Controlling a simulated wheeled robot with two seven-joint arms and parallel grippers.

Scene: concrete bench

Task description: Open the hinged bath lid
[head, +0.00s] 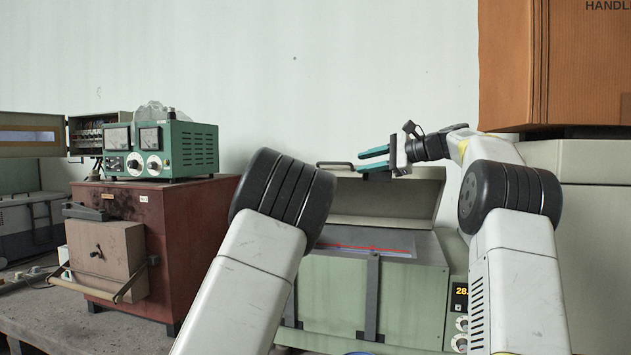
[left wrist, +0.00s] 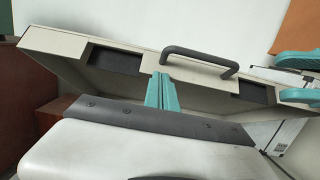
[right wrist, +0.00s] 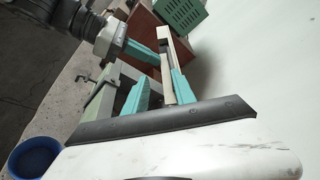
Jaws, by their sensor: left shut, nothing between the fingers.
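The green bath (head: 400,290) stands on the bench with its lid (head: 395,203) raised and tilted back, and part of its interior shows. The lid's dark handle (head: 335,164) sits on the upper edge; it also shows in the left wrist view (left wrist: 200,60). My right gripper (head: 374,159) is open at the lid's upper edge, right of the handle. In the right wrist view the lid's edge (right wrist: 165,65) appears between its fingers; contact cannot be told. My left gripper (left wrist: 162,88) is shut and empty close to the lid, below the handle. It is hidden in the head view.
A dark red box furnace (head: 155,235) carries a green meter unit (head: 180,148) at the left. An orange carton (head: 570,70) rests on a pale cabinet at the right. A blue round container (right wrist: 38,157) shows at lower left in the right wrist view.

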